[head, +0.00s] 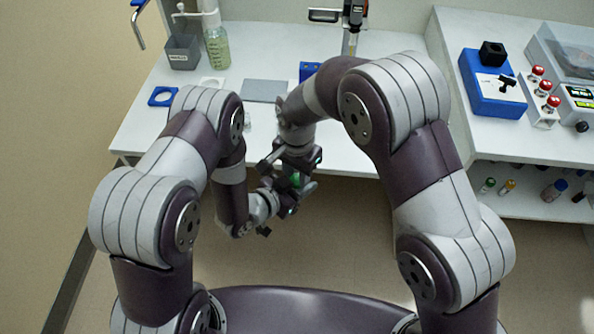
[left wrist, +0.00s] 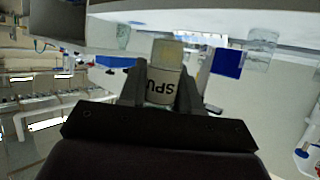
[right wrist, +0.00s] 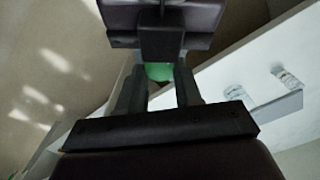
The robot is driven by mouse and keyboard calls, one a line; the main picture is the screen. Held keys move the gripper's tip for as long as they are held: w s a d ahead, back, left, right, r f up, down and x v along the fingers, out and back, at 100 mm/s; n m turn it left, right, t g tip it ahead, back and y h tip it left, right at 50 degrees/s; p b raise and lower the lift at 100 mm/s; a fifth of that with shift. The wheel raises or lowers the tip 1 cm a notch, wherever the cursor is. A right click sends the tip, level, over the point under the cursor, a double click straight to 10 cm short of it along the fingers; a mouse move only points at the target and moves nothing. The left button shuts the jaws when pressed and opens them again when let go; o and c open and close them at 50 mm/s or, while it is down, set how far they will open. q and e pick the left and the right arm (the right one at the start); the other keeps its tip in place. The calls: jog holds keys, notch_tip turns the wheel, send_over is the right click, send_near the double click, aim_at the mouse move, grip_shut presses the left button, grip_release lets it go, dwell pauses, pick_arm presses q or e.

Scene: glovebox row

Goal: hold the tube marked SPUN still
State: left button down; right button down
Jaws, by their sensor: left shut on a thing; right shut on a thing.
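The tube marked SPUN (left wrist: 166,72) is between the fingers of my left gripper (left wrist: 160,92) in the left wrist view. It has a pale label with dark letters, of which "SPU" shows, and a pale yellowish part beyond it. My left gripper (head: 282,197) is shut on it. My right gripper (right wrist: 160,88) is shut on a green cap (right wrist: 158,72). In the head view the green cap (head: 295,180) shows between the two grippers, with my right gripper (head: 293,166) just above the left. Both are held in front of the bench edge. Most of the tube is hidden in the head view.
The white bench (head: 140,134) lies beyond the arms. On it are a grey bin (head: 182,52), a bottle (head: 217,48), a blue square frame (head: 163,96) and a grey mat (head: 262,90). A blue box (head: 490,88) and red-knobbed unit (head: 540,100) stand right.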

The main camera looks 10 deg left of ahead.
jog(key=c, duration=0.8)
grip_release()
